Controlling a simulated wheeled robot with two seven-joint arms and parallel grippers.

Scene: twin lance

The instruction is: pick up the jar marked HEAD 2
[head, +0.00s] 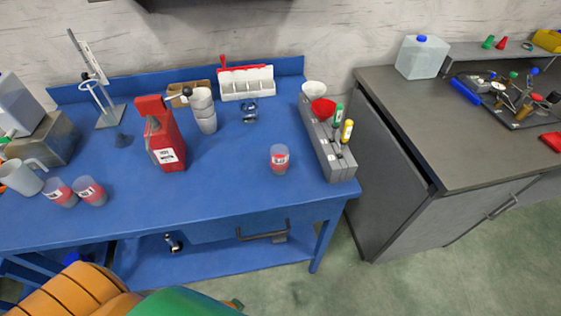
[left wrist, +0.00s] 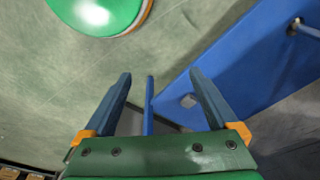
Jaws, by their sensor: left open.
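Three small clear jars with red contents and white labels stand upright on the blue bench (head: 225,205) in the head view. One jar (head: 279,159) is alone right of the middle, near the grey rack. The other two, a left jar (head: 60,192) and a right jar (head: 90,191), stand side by side at the left front. The label print is too small to read, so I cannot tell which is HEAD 2. My left gripper (left wrist: 160,76) shows in the left wrist view, open and empty, pointing towards the floor and the bench's blue frame. My right gripper is not in view.
A red canister (head: 163,140), a stack of pale cups (head: 203,108) and a metal stand (head: 107,112) occupy the bench's back. A grey rack (head: 328,148) holding a red funnel stands at the right edge. The bench's middle front is clear. A grey cabinet (head: 440,150) stands right.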

